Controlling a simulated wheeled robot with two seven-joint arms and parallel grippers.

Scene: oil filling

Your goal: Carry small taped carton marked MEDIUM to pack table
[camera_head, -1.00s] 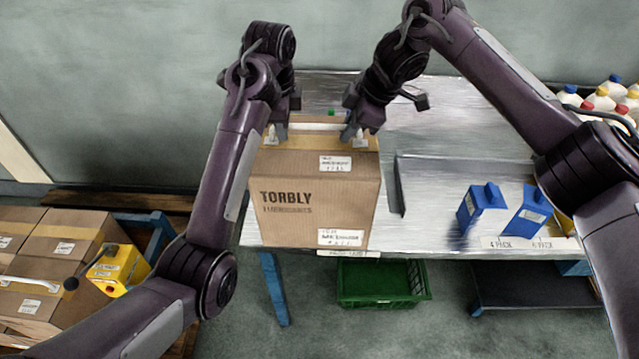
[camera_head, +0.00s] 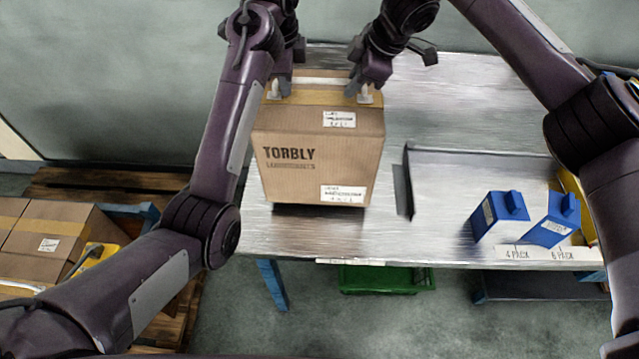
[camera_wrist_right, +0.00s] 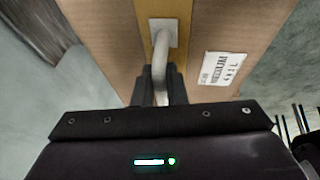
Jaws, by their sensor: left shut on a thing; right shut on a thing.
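The taped brown carton (camera_head: 318,165) is marked TORBLY and has white labels whose small print is too blurred to read surely. It hangs upright over the left part of the metal pack table (camera_head: 300,245), with a dark shadow under its lower edge. My left gripper (camera_head: 276,88) is shut on the white handle at the carton's top left. My right gripper (camera_head: 358,90) is shut on the handle at its top right.
A metal tray (camera_head: 480,165) with blue jugs (camera_head: 500,214) stands on the table to the right of the carton. A green crate (camera_head: 385,279) sits below the table. Stacked cartons (camera_head: 45,235) lie on a pallet at left. The table's back right is clear.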

